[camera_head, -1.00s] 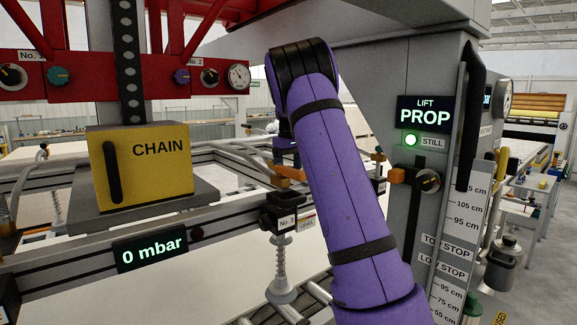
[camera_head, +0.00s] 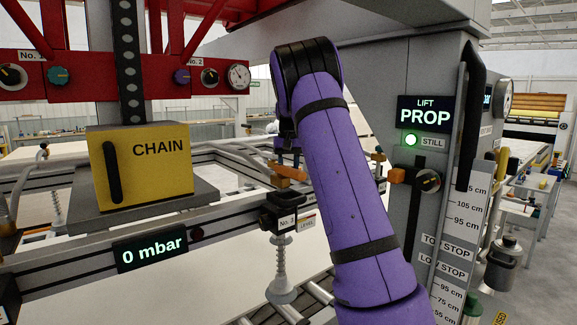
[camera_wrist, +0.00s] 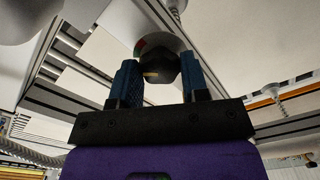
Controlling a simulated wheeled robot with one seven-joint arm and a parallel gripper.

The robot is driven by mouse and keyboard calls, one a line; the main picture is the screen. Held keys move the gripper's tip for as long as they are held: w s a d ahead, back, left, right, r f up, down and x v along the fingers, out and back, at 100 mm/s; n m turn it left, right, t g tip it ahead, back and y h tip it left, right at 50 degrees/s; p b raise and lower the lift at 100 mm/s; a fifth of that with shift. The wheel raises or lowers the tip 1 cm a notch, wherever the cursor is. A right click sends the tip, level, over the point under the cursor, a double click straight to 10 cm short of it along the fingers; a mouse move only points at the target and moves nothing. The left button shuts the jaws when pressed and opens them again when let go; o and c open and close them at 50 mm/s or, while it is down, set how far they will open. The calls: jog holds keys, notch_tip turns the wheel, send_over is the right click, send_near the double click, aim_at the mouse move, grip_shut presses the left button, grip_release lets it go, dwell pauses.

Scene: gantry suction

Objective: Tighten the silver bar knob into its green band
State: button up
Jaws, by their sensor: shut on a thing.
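In the wrist view, my gripper (camera_wrist: 157,76) has its two blue fingers on either side of a dark, faceted knob (camera_wrist: 160,66) and is shut on it. The knob looks dark here, so I cannot confirm a silver colour. Its pointer position against the green is not clear. In the head view, my purple arm hides the knob and most of my gripper.
The grey bar frame (camera_head: 60,256) carries a 0 mbar display (camera_head: 150,251) and a suction cup (camera_head: 283,287). A yellow CHAIN box (camera_head: 143,172) stands at left. The grey lift column (camera_head: 396,228) with its PROP display (camera_head: 424,114) is close to my arm's right.

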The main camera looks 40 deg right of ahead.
dwell(0.3)
jog(key=o, duration=0.9)
notch_tip(320, 180, up, 11)
jog(key=shift+f, duration=0.1)
